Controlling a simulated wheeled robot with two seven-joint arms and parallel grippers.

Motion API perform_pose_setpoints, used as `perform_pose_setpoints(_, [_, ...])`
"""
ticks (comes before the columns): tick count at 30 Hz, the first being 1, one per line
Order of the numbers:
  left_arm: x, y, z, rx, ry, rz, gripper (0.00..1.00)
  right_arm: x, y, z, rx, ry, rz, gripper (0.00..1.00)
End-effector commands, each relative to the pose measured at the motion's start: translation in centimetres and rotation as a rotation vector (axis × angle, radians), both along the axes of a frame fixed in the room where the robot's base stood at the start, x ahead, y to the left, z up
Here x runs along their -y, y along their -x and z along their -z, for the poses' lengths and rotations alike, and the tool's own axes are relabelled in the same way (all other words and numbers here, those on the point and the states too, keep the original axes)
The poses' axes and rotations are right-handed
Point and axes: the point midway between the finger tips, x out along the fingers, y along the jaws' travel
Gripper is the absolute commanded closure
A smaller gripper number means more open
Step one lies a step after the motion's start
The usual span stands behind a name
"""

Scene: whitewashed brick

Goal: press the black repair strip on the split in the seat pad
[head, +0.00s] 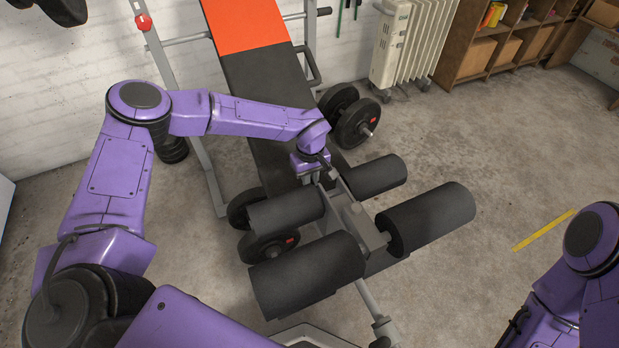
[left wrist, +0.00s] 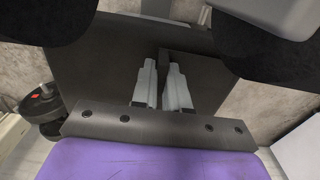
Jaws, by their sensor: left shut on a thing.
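The seat pad (head: 272,160) of the weight bench is dark and lies under my left wrist in the head view. It fills much of the left wrist view (left wrist: 95,70). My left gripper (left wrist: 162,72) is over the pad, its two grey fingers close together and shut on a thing. A darker flat piece, seemingly the black repair strip (left wrist: 200,78), shows between and beside the fingers; dark on dark, its outline is hard to follow. I cannot tell whether it touches the pad. The split is not visible. My right arm shows at the lower right, its gripper outside the view.
Black foam rollers (head: 430,218) on a grey frame stand just in front of the pad, close to my left wrist. Dumbbells (head: 355,122) lie on both sides of the bench. A white radiator (head: 412,42) and wooden shelf (head: 490,50) stand behind. The right floor is mostly clear.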

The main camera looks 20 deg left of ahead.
Motion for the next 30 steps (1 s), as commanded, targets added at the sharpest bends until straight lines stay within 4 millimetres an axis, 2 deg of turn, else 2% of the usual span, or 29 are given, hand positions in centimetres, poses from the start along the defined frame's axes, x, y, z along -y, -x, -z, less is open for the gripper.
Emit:
perform_pose_setpoints(11, [0.0, 0.0, 0.1, 0.000, 0.000, 0.000, 1.00, 0.0, 0.0, 0.0, 0.000, 0.000, 0.000, 0.02])
perform_pose_setpoints(12, [0.0, 0.0, 0.1, 0.000, 0.000, 0.000, 0.73, 0.0, 0.0, 0.0, 0.000, 0.000, 0.000, 0.02])
perform_pose_setpoints(14, [0.0, 0.0, 0.1, 0.000, 0.000, 0.000, 0.56, 0.0, 0.0, 0.0, 0.000, 0.000, 0.000, 0.02])
perform_pose_setpoints(23, [0.0, 0.0, -0.1, 0.000, 0.000, 0.000, 0.56, 0.0, 0.0, -0.1, 0.000, 0.000, 0.000, 0.02])
perform_pose_setpoints(26, [0.0, -0.1, -1.5, 0.002, 0.001, -0.001, 0.56, 0.0, 0.0, -0.4, 0.000, 0.000, 0.000, 0.02])
perform_pose_setpoints(30, [0.0, -0.1, -5.0, 0.005, 0.000, 0.000, 0.56, 0.0, 0.0, -1.2, 0.000, 0.000, 0.000, 0.02])
